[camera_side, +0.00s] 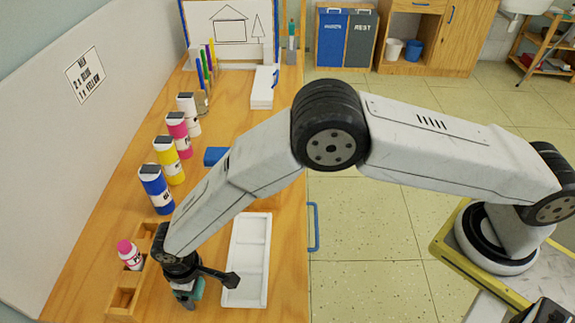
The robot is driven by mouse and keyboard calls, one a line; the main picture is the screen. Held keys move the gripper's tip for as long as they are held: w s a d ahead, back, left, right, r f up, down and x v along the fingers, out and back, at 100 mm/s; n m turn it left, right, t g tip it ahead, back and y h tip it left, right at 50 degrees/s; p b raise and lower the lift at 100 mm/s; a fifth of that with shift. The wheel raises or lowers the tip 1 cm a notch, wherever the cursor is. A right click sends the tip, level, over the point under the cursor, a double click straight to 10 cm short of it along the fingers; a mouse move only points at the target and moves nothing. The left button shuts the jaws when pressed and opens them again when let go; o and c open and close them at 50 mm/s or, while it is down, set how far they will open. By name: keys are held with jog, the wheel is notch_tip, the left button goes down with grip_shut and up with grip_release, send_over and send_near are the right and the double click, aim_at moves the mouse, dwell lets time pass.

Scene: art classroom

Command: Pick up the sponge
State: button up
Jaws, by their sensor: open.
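My gripper (186,299) points down over the wooden table (185,240), low between a wooden compartment box and a white tray. It is open. A small teal patch (198,288) shows at the fingers; I cannot tell if it is part of my gripper or a thing behind it. A blue block (215,156) lies farther back on the table, partly behind my arm. I cannot tell whether either is the sponge, and no other sponge is clearly visible.
The wooden box (124,299) holds a pink-capped bottle (130,254). The white sectioned tray (248,260) lies to the right. Several paint bottles, including a blue one (156,189), line the left side. Markers (207,66) and a white pad (263,88) stand farther back.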

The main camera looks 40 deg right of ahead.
jog(key=c, duration=1.2)
jog(key=shift+r, duration=0.2)
jog(key=shift+r, duration=0.4)
jog(key=s+d+r, duration=0.3)
jog(key=r, duration=0.1)
jog(key=s+d+r, duration=0.2)
jog(key=s+r, duration=0.2)
jog(key=s+d+r, duration=0.3)
jog(key=s+r, duration=0.1)
jog(key=shift+d, duration=0.35)
jog(key=shift+f, duration=0.1)
